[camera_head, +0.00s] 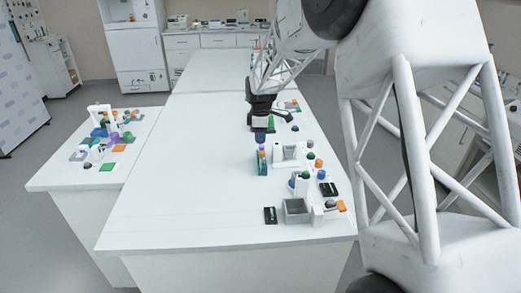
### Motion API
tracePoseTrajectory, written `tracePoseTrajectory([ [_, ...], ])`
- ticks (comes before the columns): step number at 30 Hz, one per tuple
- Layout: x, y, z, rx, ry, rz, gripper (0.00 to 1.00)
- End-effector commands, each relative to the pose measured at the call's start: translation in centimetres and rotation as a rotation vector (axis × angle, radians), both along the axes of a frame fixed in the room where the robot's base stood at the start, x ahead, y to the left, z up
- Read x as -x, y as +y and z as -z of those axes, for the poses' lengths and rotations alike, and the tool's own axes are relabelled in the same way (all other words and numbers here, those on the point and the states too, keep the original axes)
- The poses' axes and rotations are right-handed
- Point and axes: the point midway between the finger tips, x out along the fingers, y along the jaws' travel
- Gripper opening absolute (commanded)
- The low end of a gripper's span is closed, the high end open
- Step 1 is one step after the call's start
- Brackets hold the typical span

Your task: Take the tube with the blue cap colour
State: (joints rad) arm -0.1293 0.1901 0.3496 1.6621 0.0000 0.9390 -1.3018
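My gripper (260,128) is the dark end of my arm, pointing down over the white table (200,190). A small dark blue piece (260,139) shows right under its fingertips; it may be a blue cap, but whether the fingers grip it is too small to tell. Just in front of it stands a narrow teal upright thing (263,164), perhaps a tube or rack, with orange and purple bits at its top. A blue round piece (291,183) lies farther right and nearer the front. No tube body is clearly readable.
A white device (287,154) stands right of the gripper. Several coloured round pieces, a grey open box (296,211) and a black pad (270,215) are at the front right. A side table (62,176) at left holds more items. The table's left half is clear.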

Motion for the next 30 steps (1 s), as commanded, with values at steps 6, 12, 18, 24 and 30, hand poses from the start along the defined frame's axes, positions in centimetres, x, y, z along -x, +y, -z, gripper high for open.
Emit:
tracePoseTrajectory([
  [6,0.1,0.0,2.6,0.0,0.001,0.0,0.28],
  [12,0.1,0.0,3.9,0.0,0.002,0.0,0.28],
  [18,0.1,0.0,4.0,0.0,0.001,0.0,0.28],
  [24,0.1,0.0,3.9,0.0,0.001,0.0,0.28],
  [30,0.1,0.0,3.9,0.0,0.001,0.0,0.22],
])
